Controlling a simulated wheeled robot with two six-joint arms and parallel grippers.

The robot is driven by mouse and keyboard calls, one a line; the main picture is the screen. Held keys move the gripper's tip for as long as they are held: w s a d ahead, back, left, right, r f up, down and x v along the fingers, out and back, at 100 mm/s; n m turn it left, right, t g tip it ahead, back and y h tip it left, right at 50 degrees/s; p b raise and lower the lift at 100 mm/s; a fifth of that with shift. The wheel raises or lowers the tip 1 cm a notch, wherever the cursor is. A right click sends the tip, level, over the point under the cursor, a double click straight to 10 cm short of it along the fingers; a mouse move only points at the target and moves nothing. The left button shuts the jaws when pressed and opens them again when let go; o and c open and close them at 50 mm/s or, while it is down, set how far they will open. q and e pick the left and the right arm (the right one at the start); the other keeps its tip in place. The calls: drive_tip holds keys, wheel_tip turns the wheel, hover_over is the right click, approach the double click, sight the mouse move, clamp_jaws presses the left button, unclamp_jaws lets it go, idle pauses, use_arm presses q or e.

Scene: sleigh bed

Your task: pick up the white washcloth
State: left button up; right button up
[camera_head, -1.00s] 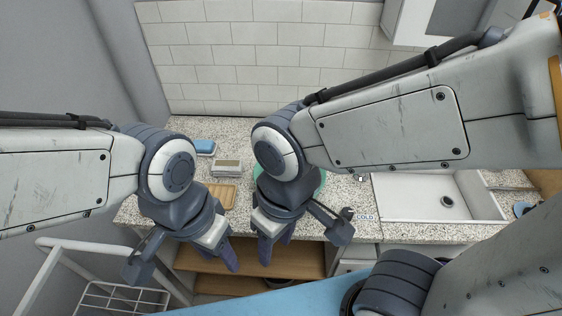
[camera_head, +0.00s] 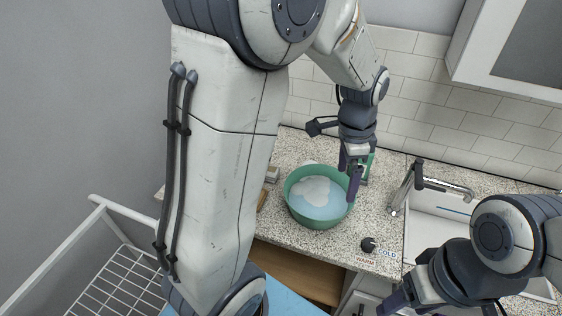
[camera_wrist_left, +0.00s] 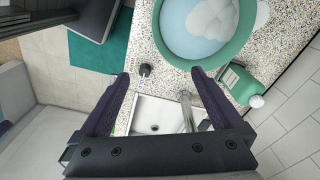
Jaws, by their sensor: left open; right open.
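A green round basin (camera_head: 298,213) stands on the counter, holding pale blue water with a white patch (camera_head: 316,190) on it. It also shows in the left wrist view (camera_wrist_left: 172,52), with a rounded white lump (camera_wrist_left: 212,18); I cannot tell whether this is suds or the washcloth. No other white cloth is clearly visible. My left gripper (camera_head: 351,180) is pointed down by the basin's right rim in the head view; in the left wrist view its fingers (camera_wrist_left: 160,80) are spread with nothing between them. My right gripper (camera_head: 398,298) is open at the lower right, partly cut off.
A green bottle (camera_wrist_left: 237,85) stands beside the basin. A faucet (camera_head: 440,185) and white sink (camera_head: 425,232) lie to the right, with a dark knob (camera_head: 368,244) at the counter's front. My left arm hides much of the counter's left side. A white wire rack (camera_head: 110,285) is lower left.

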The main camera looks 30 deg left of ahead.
use_arm(q)
drive_tip(key=w+a+f, duration=0.2)
drive_tip(key=w+a, duration=0.3)
drive_tip(key=a, duration=0.3)
drive_tip(key=m, duration=0.4)
approach(273, 173)
drive_tip(key=a, duration=0.3)
drive_tip(key=f, duration=0.1)
drive_tip(key=f+p, duration=0.1)
drive_tip(key=f, duration=0.1)
drive_tip(key=f+p, duration=0.1)
drive_tip(key=shift+a+f, duration=0.2)
drive_tip(key=shift+a, duration=0.15)
wheel_tip(273, 173, down, 4)
drive_tip(key=shift+a+f+p, duration=0.1)
drive_tip(key=shift+f+p, duration=0.15)
drive_tip(key=shift+p, duration=0.85)
drive_tip(key=shift+f, duration=0.65)
drive_tip(key=c, duration=1.4)
drive_tip(key=shift+r, duration=0.15)
